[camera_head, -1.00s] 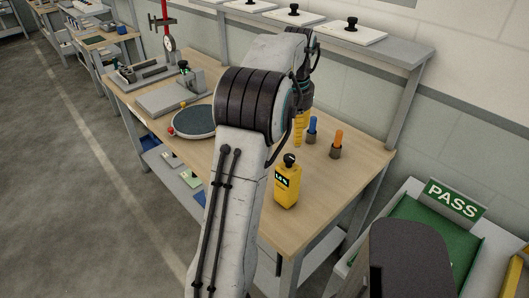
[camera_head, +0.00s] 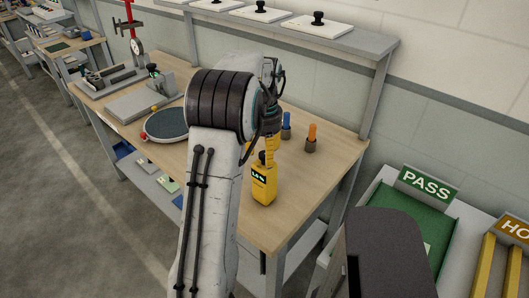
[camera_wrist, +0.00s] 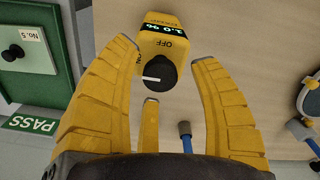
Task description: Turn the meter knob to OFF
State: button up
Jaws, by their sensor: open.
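The yellow meter (camera_head: 264,187) stands upright on the wooden bench, with a dark display and a black knob (camera_head: 262,157) on top. In the wrist view, the meter (camera_wrist: 163,17) is at top centre and its black knob (camera_wrist: 161,74) faces the camera. The knob's white pointer points left in that view. The word OFF is printed just above the knob. My gripper (camera_wrist: 163,68) is open, with its yellow fingers spread around the knob and apparently not touching it. In the head view my gripper (camera_head: 273,144) is beside the meter's top, partly hidden by my arm.
Blue (camera_head: 287,126) and orange (camera_head: 311,138) handled tools stand in holders beyond the meter. A round dark plate (camera_head: 166,124) lies left of my arm. A shelf (camera_head: 365,48) runs above the bench's back. A green PASS tray (camera_head: 385,220) stands to the right.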

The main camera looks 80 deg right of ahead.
jog(key=shift+o, duration=0.2)
jog(key=shift+f, duration=0.1)
grip_shut()
dwell(0.5)
